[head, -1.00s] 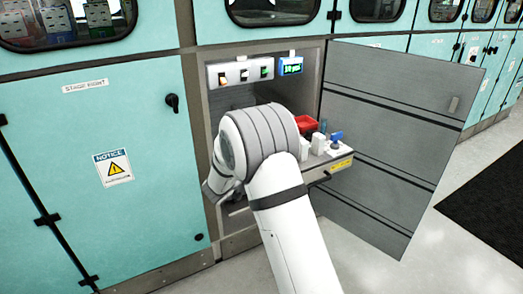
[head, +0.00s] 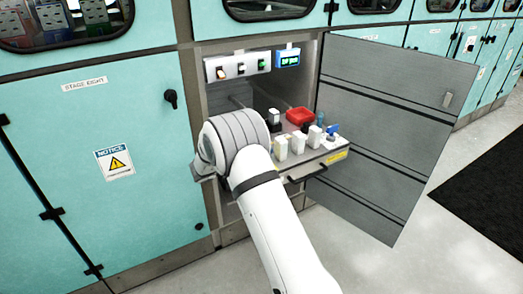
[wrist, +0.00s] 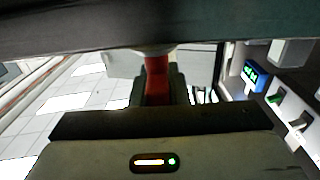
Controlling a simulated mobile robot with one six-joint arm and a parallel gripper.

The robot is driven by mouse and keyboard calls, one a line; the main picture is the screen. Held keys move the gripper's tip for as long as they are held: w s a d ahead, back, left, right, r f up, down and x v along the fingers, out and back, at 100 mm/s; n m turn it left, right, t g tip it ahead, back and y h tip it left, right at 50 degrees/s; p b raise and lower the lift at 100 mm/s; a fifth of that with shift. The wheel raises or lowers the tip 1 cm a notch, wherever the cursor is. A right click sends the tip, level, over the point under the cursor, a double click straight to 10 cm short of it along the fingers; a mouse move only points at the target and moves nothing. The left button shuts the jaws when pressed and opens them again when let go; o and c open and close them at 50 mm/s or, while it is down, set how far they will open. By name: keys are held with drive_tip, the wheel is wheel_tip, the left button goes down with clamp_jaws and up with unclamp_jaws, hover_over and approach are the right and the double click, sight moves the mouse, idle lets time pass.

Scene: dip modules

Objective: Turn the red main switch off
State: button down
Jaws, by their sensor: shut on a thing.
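My gripper (wrist: 158,88) shows in the wrist view, its dark jaws shut on a narrow red part that looks like the handle of the red main switch (wrist: 156,72). A pale rounded piece sits at the far end of the red part. The switch's angle and its on or off marking cannot be read. In the head view my own arm hides the gripper and the switch inside the open cabinet.
Above is a switch panel (head: 238,65) beside a lit blue display (head: 288,57). The open cabinet door (head: 390,130) stands to the right.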

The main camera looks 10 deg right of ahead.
drive_tip(key=shift+d+r, duration=0.1)
drive_tip(key=c, duration=1.4)
unclamp_jaws()
drive_tip(key=p+v, duration=0.1)
drive_tip(key=v, duration=0.6)
drive_tip(key=shift+a, duration=0.4)
drive_tip(key=shift+s, duration=0.15)
